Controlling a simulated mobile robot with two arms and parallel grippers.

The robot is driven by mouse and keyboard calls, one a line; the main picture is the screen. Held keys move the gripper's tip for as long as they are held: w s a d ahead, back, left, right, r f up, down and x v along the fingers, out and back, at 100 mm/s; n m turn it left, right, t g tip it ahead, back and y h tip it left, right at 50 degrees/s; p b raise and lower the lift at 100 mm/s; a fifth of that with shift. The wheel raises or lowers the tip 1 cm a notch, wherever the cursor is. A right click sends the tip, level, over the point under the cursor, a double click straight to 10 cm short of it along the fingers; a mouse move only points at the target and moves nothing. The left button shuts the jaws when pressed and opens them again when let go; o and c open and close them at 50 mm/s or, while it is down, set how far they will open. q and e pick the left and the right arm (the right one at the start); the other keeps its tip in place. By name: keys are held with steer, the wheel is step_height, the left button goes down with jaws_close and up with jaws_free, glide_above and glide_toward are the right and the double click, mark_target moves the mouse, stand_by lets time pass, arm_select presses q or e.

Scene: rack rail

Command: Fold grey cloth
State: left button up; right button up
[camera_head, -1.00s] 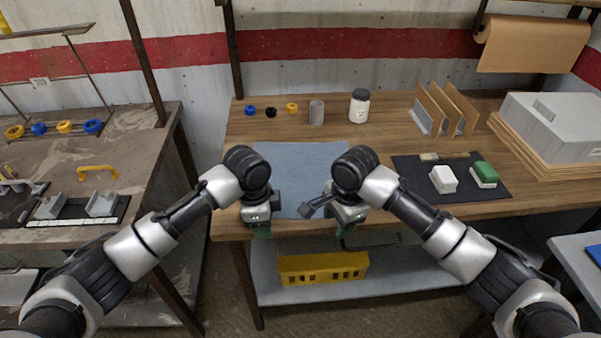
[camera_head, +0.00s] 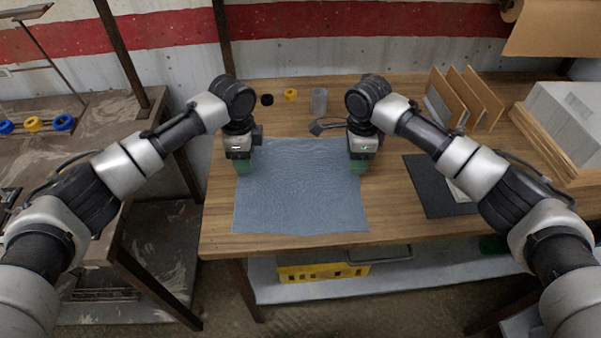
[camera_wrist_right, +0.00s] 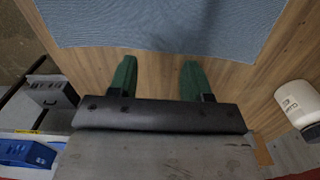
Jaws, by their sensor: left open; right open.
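The grey cloth (camera_head: 300,195), blue-grey in the picture, lies flat and unfolded on the wooden table. It also shows at the top of the right wrist view (camera_wrist_right: 165,22). My left gripper (camera_head: 241,168) is open by the cloth's far left corner and hides that corner. My right gripper (camera_head: 360,165) is open by the far right corner. In the right wrist view, its green fingers (camera_wrist_right: 157,68) are spread and empty, over bare wood just outside the cloth's edge. I cannot tell how high the fingertips are above the table.
Behind the cloth stand a grey cylinder (camera_head: 319,101), a yellow ring (camera_head: 290,95) and a black ring (camera_head: 267,100). A white jar (camera_wrist_right: 300,105) shows in the right wrist view. A dark mat (camera_head: 432,190) lies right of the cloth, near upright brown panels (camera_head: 465,97).

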mark_target(249, 179)
arm_select(q)
steer(key=shift+f, duration=2.7)
arm_select(e)
steer(key=shift+f, duration=2.7)
arm_select(q)
steer(key=shift+f, duration=0.2)
arm_select(e)
steer(key=shift+f, duration=0.15)
arm_select(q)
steer(key=shift+r, duration=0.1)
steer(key=shift+c, duration=0.5)
arm_select(e)
steer(key=shift+c, duration=0.5)
arm_select(q)
jaws_close()
arm_select(e)
steer(key=shift+s, duration=0.1)
jaws_close()
arm_select(q)
steer(key=shift+s, duration=0.1)
